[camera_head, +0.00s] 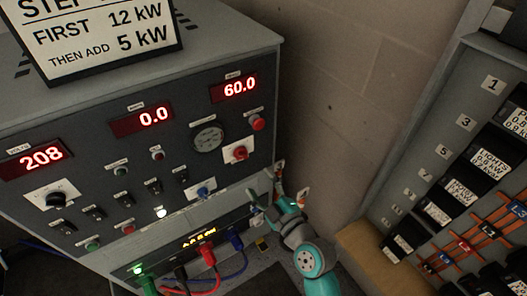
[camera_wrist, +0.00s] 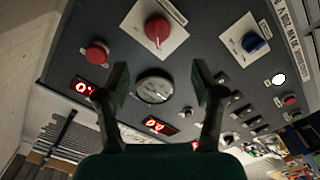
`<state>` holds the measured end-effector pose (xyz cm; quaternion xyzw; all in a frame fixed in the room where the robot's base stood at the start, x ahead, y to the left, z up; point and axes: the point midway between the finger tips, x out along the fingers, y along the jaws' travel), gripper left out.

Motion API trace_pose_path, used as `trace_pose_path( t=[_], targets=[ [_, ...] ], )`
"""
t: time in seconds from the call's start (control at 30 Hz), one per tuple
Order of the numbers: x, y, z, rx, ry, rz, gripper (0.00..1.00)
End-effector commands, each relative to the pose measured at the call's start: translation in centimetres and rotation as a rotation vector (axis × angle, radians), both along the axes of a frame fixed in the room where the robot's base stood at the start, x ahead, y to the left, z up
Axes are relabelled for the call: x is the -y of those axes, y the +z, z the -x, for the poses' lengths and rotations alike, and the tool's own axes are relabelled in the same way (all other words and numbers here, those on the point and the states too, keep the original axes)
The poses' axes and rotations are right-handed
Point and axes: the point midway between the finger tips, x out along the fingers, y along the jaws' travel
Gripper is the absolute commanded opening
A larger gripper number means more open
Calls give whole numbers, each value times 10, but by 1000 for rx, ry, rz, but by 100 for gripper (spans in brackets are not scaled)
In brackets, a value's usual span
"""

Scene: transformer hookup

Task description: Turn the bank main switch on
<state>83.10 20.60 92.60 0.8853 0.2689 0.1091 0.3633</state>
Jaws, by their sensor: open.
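The grey control panel (camera_head: 105,170) carries a red rotary switch on a white plate (camera_head: 240,153), also in the wrist view (camera_wrist: 157,28). A blue rotary switch (camera_head: 201,192) sits below and left of it, also on a white plate in the wrist view (camera_wrist: 255,43). The labels are too small to read, so I cannot tell which is the bank main switch. My gripper (camera_head: 290,182) is open and empty, just right of the panel's lower right corner. In the wrist view my gripper's fingers (camera_wrist: 160,80) point at the panel, apart from both switches.
A red mushroom button (camera_head: 257,123) and a round gauge (camera_head: 208,138) are near the red switch. Displays read 208, 0.0 and 60.0. Below, coloured cables (camera_head: 205,255) plug into a unit with an amber display (camera_head: 198,238). A breaker panel (camera_head: 455,150) stands at right.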

Motion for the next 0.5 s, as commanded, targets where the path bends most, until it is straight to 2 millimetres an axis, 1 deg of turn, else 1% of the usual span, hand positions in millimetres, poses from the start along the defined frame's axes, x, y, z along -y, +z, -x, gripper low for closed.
trace_pose_path(
  t=[0.17,0.23,0.5],
  targets=[
    [-8,3,-9,8,8,5,68],
    [-12,2,-16,7,7,6,68],
    [-38,3,-55,7,7,5,68]
  ],
)
